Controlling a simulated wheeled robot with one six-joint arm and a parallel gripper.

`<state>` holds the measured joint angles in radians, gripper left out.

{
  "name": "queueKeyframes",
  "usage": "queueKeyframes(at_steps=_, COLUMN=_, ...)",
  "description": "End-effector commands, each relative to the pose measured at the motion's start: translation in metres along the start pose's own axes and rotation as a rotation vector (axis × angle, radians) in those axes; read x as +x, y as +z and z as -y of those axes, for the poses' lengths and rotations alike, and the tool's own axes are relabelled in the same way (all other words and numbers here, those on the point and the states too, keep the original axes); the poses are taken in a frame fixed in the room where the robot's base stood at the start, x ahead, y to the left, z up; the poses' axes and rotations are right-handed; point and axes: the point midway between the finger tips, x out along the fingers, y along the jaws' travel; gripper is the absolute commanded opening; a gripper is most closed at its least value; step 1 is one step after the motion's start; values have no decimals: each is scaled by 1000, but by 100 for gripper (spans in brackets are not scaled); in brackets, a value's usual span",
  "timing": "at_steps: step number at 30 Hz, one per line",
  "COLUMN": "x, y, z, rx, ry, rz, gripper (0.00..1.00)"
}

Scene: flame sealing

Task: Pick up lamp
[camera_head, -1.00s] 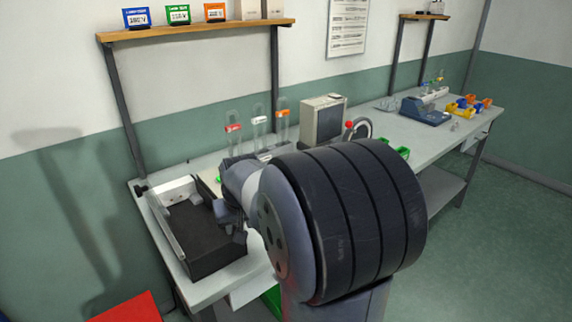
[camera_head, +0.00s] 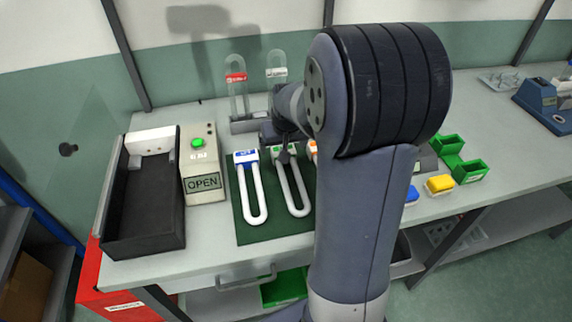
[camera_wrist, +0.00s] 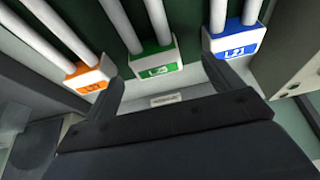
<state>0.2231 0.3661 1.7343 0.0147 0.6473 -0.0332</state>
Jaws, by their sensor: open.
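Three U-shaped white tube lamps lie on a dark green mat (camera_head: 248,232). The blue-based lamp (camera_head: 246,158) is on the left, the green-based lamp (camera_head: 297,200) is in the middle, and the orange-based lamp (camera_head: 312,149) is mostly hidden behind my arm. My gripper (camera_head: 284,152) is at the base end of the green-based lamp. In the wrist view my open fingers (camera_wrist: 165,88) point towards the green base (camera_wrist: 155,62), which shows between them. The orange base (camera_wrist: 87,75) is on the left there and the blue base (camera_wrist: 235,42) on the right.
A beige box marked OPEN (camera_head: 202,165) and a black open-topped tray (camera_head: 145,240) stand left of the mat. Clear tubes with red (camera_head: 236,78) and white (camera_head: 277,73) labels stand behind.

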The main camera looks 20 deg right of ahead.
Motion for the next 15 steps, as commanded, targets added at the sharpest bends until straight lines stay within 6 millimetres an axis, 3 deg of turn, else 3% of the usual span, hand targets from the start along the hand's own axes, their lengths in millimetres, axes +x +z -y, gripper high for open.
queueKeyframes(at_steps=9, x=40, y=12, z=-4, rx=0, ry=0, rz=5, gripper=87)
queueKeyframes(at_steps=15, x=51, y=12, z=-4, rx=0, ry=0, rz=2, gripper=87)
